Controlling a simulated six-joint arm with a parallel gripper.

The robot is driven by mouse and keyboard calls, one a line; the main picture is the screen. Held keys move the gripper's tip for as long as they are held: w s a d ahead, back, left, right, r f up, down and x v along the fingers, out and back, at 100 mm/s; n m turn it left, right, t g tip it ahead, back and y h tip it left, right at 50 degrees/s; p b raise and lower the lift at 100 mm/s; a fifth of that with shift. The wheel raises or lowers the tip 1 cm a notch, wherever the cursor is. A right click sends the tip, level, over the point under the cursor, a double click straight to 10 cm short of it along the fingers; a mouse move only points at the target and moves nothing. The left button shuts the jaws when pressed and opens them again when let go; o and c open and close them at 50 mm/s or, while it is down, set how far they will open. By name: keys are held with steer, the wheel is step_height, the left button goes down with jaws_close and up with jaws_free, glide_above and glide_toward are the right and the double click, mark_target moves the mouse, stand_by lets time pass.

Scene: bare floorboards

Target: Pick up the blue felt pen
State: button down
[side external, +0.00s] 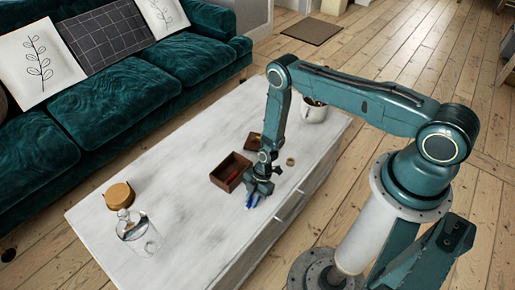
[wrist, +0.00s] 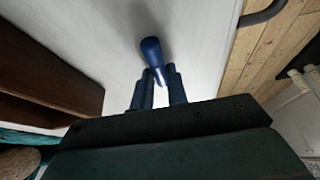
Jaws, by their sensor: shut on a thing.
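The blue felt pen (wrist: 152,50) shows in the wrist view, its rounded blue end pointing away from my gripper. My gripper (wrist: 158,84) has its two dark blue fingers on either side of the pen and is shut on it. In the side view my gripper (side external: 257,192) is low over the white table, just right of the brown wooden box. A small bit of blue shows at the fingertips there. Whether the pen touches the tabletop I cannot tell.
The open brown box (side external: 231,172) stands close to the left of my gripper, with something red inside. A wooden ring (side external: 290,161), a metal pot (side external: 313,110), a glass jar (side external: 138,233) and a round tan container (side external: 119,195) also stand on the table (side external: 190,215). A green sofa (side external: 120,95) is behind.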

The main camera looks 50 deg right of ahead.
step_height(320, 180, up, 20)
stand_by(1.0)
steer(key=shift+r, duration=0.1)
stand_by(0.5)
